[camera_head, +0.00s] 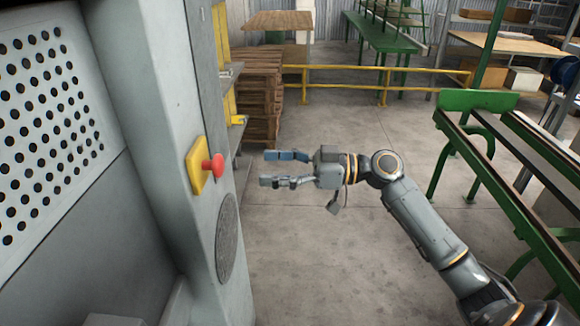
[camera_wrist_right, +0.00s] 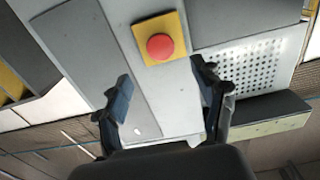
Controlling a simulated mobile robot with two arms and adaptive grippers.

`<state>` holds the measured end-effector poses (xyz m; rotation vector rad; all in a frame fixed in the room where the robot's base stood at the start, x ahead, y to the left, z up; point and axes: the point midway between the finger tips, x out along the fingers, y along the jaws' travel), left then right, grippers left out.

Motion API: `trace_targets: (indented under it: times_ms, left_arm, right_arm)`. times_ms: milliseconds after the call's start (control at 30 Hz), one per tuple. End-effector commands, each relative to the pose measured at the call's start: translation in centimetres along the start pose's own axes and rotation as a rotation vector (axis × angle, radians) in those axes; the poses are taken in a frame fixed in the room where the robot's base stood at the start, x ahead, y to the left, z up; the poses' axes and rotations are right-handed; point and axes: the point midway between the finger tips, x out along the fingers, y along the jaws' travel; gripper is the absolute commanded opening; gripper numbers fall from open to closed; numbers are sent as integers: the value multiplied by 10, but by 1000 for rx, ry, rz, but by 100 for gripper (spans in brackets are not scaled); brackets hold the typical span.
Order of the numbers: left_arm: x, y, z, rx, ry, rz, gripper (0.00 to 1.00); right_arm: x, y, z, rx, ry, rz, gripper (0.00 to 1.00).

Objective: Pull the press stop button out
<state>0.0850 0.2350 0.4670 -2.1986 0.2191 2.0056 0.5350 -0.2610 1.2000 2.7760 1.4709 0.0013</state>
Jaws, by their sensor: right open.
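The red press stop button (camera_head: 213,166) sits on a yellow square plate (camera_head: 197,165) on the side of the grey machine column. In the right wrist view the red button (camera_wrist_right: 160,47) shows face-on, on its yellow plate (camera_wrist_right: 173,23), beyond the fingertips and roughly midway between them. My right gripper (camera_head: 276,168) is open and empty, to the right of the button in the head view, with a gap between the fingertips and the button. The fingers (camera_wrist_right: 163,90) also show spread in the right wrist view. My left gripper is not in view.
The grey machine (camera_head: 160,90) with a perforated panel (camera_head: 45,110) fills the left side. A round grey disc (camera_head: 226,238) lies below the button. A green metal frame (camera_head: 480,100) stands at right. Wooden pallets (camera_head: 257,90) and a yellow rail (camera_head: 345,70) are behind. The floor between is clear.

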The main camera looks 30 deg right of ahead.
Motion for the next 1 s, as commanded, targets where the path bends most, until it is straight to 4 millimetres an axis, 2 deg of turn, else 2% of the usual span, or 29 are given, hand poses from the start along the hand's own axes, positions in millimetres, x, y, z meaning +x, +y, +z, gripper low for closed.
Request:
trace_targets:
  times_ms: [100, 300, 867, 967, 1000]
  left_arm:
    - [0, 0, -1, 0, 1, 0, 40]
    - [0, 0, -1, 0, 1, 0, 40]
    - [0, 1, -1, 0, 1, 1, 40]
    - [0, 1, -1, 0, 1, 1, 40]
    - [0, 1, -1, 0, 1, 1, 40]
  right_arm:
    - [-21, 0, 1, 2, -1, 1, 68]
    - [-38, 0, 0, 0, 1, 1, 68]
    - [-39, 0, 1, 2, 0, 1, 68]
    - [-39, 8, 13, 29, -14, 28, 68]
    - [-39, 14, 25, 53, -28, 51, 68]
